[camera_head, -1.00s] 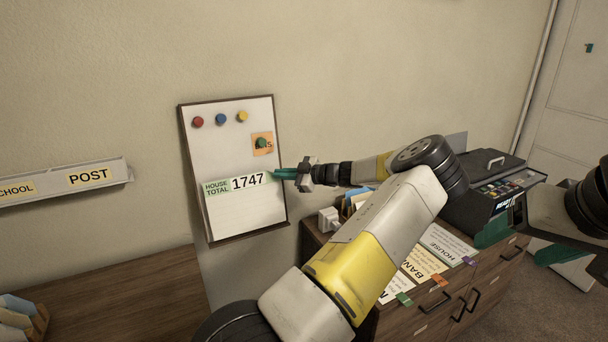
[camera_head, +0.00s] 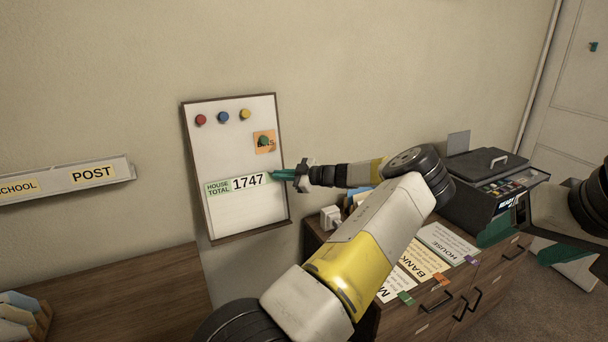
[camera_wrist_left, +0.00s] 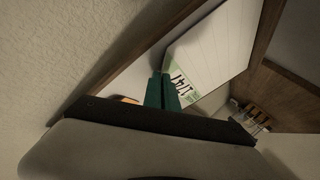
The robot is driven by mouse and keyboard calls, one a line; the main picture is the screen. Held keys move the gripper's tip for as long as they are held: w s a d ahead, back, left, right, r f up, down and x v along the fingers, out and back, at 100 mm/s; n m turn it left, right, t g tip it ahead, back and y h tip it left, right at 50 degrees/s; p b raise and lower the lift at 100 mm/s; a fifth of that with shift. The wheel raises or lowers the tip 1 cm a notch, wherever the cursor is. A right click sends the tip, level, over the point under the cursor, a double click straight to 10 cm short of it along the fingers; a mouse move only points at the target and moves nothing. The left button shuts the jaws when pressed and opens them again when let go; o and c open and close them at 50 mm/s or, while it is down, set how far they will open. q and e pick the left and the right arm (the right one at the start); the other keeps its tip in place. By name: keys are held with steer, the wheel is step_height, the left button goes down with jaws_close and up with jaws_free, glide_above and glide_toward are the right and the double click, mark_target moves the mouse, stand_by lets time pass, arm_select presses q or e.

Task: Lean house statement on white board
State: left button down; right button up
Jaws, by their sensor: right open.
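The house statement (camera_head: 238,205), a lined white sheet with a green "HOUSE TOTAL 1747" heading, is upright in front of the lower part of the white board (camera_head: 229,125). My left gripper (camera_head: 282,175) is at the sheet's upper right edge. In the left wrist view its teal fingers (camera_wrist_left: 162,90) are close together on a corner of the house statement (camera_wrist_left: 215,50). Whether the sheet's lower edge touches the board's bottom frame cannot be told. My right gripper (camera_head: 524,243) is open and empty at the right, in front of the dark machine.
Red, blue and yellow magnets line the board's top; a green one sits on an orange note (camera_head: 264,142). A wall rack (camera_head: 60,182) is at left. A cabinet (camera_head: 440,305) holds HOUSE and BANK sheets and a dark machine (camera_head: 480,190). The wooden desktop (camera_head: 130,285) is largely clear.

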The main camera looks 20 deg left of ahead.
arm_select(q)
steer(key=c, duration=2.1)
jaws_free()
steer(key=o, duration=0.5)
steer(key=v, duration=0.7)
steer(key=shift+d, duration=0.35)
steer(key=shift+s+r, duration=0.1)
